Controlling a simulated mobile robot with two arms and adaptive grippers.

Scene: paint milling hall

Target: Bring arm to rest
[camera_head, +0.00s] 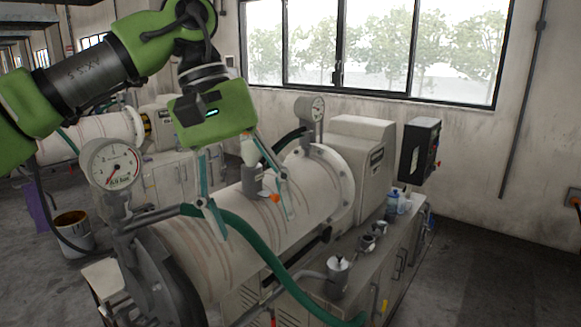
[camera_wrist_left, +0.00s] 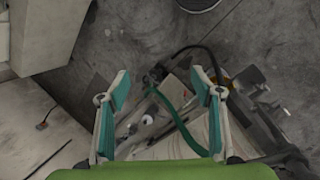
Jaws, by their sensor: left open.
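My left arm comes in from the upper left in the head view. Its green gripper (camera_head: 247,205) is in front of the large cream mill cylinder (camera_head: 300,205), with the two teal-lined fingers spread and pointing down. Nothing is between them. In the left wrist view the same gripper (camera_wrist_left: 161,88) shows both fingers apart, with the floor and blurred equipment beyond. I cannot tell the exact gap between the fingertips and the cylinder. My right gripper is not in view.
A round pressure gauge (camera_head: 112,165) stands at the cylinder's left end, another gauge (camera_head: 317,108) at its right. A green hose (camera_head: 262,240) runs across the front. Small metal pots (camera_head: 338,277) and bottles (camera_head: 392,203) stand on the cabinet. Floor (camera_head: 490,270) at right is clear.

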